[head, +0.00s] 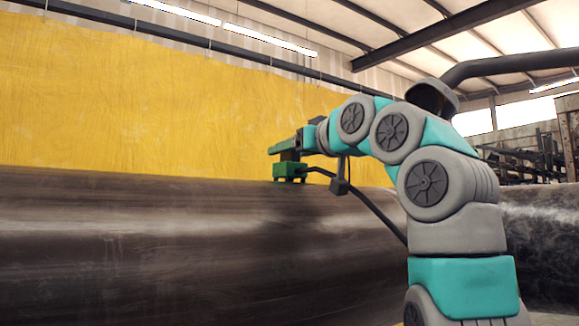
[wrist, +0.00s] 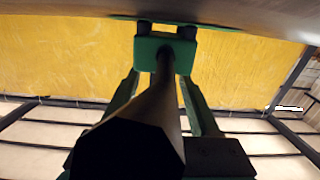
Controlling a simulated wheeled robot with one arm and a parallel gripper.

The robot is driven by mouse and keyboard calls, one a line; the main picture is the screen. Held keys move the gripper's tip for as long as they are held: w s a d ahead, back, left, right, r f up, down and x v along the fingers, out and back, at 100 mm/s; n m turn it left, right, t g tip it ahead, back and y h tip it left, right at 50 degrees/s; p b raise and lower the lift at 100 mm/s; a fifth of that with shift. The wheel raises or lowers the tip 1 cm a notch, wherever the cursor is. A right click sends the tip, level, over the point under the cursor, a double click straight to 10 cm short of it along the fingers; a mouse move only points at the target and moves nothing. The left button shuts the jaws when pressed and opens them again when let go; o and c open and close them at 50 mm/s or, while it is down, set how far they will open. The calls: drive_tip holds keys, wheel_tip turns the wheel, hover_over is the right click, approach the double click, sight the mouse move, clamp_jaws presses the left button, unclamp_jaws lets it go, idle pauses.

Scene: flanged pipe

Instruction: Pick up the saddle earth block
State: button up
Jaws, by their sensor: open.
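The saddle earth block (head: 290,171) is a small green block sitting on top of the large dark pipe in the head view. In the wrist view the green block (wrist: 153,53) is at the top centre, with dark feet toward the pipe. A thick dark cable (wrist: 158,95) runs from it toward the camera. My gripper (head: 283,148) is at the block's upper side in the head view. In the wrist view the two green fingers of my gripper (wrist: 160,76) are apart and reach to the block; whether they touch it I cannot tell. Their tips are partly hidden.
The large dark pipe (head: 180,250) fills the lower head view and the top edge of the wrist view. The cable (head: 378,212) hangs from the block down behind my arm. A yellow curtain (head: 150,100) hangs behind the pipe. Dark racks (head: 540,160) stand at far right.

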drive_tip(key=shift+w+a, duration=0.1)
drive_tip(key=shift+w, duration=0.1)
clamp_jaws()
idle(0.4)
idle(0.9)
